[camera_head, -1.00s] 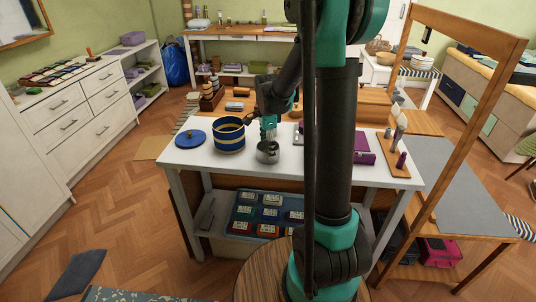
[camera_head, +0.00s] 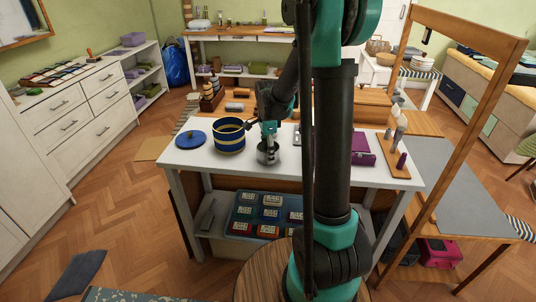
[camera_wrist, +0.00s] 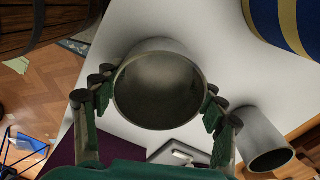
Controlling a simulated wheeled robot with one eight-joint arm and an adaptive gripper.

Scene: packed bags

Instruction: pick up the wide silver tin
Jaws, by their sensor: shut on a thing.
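The wide silver tin (camera_head: 268,158) stands upright on the white tabletop, near the front edge. In the wrist view the open-topped tin (camera_wrist: 160,92) sits between my two green fingers, its inside empty. My gripper (camera_head: 268,142) reaches down over the tin from above and is shut on it, one finger on each side; the fingers also show in the wrist view (camera_wrist: 158,105). A second, narrower silver tin (camera_wrist: 262,140) stands beside my finger at the lower right of the wrist view.
A blue tin with gold bands (camera_head: 229,137) stands close to the left, with a blue lid (camera_head: 190,137) beyond it. A purple box (camera_head: 362,150) and a wooden board with bottles (camera_head: 397,158) are to the right. The white table (camera_head: 205,162) is bare at the front left.

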